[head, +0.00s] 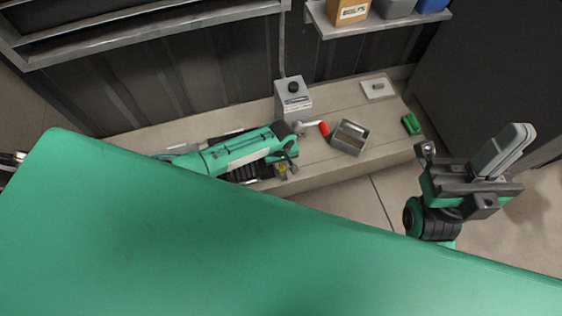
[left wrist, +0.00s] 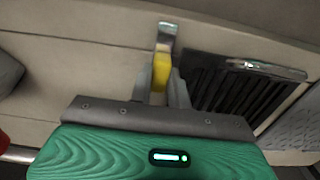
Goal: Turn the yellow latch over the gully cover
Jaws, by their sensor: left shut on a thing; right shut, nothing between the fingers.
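The yellow latch (left wrist: 161,72) is between the fingers of my left gripper (left wrist: 163,90) in the left wrist view, beside the left edge of the dark slatted gully cover (left wrist: 240,88). A metal piece shows just beyond the latch. In the head view the latch is a small yellow spot (head: 282,174), and the cover (head: 246,172) is partly hidden under my green left arm. My left gripper (head: 289,158) is shut on the latch. My right gripper (head: 503,150) is shut and empty, raised at the right, away from the latch.
A shelf (head: 380,22) with bins hangs above.

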